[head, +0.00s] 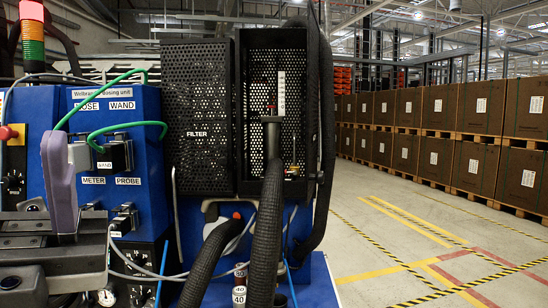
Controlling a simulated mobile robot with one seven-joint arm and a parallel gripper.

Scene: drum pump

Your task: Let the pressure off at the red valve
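I cannot make out for sure which part is the red valve. A small red-orange tip (237,215) shows below the cages, beside a black corrugated hose (213,255). A small, unclear reddish part (270,107) sits inside the open-fronted right cage (258,85), behind a black T-shaped top on a thick black tube (268,210). A brass-coloured fitting (292,170) is low in that cage. A pale scale strip (282,93) stands above it.
The blue dosing unit (115,105) carries green cables and HOSE, WAND, METER and PROBE labels. The FILTER cage (197,115) is mesh-fronted. Floor (400,240) is clear on the right, before stacked boxes (455,108).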

